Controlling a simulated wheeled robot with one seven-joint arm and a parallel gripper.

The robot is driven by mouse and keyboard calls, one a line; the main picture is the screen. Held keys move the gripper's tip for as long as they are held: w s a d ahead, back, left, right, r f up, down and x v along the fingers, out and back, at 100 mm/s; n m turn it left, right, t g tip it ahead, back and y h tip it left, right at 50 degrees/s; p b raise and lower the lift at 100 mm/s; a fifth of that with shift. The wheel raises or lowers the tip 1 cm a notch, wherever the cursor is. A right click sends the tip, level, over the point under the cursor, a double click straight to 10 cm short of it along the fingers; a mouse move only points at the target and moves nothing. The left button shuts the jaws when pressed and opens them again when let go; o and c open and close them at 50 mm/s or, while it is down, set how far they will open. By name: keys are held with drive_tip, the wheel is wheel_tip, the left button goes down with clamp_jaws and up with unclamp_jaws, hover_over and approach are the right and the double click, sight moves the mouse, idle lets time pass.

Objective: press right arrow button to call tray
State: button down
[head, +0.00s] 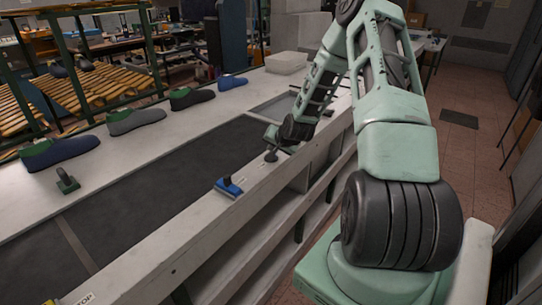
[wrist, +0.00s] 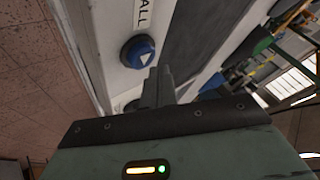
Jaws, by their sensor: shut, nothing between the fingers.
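A round blue button (wrist: 138,52) with a white triangular arrow sits on the pale ledge in the wrist view, beside a partly cut-off white label (wrist: 144,14) reading "ALL". My gripper (wrist: 160,72) is shut and empty, its fingertips just beside and below the button in the picture. I cannot tell whether they touch it. A second dark round shape (wrist: 131,106) lies below, partly hidden behind the fingers; its marking is not readable. In the head view my gripper (head: 270,156) is low over the ledge, and the button there is not clearly seen.
A blue brush-like object (head: 228,187) lies on the ledge (head: 190,225) left of my gripper. A dark belt (head: 150,190) runs alongside. A "STOP" label (head: 85,299) shows at the bottom.

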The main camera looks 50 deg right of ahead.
drive_tip(key=shift+f, duration=0.1)
drive_tip(key=shift+f+b, duration=0.35)
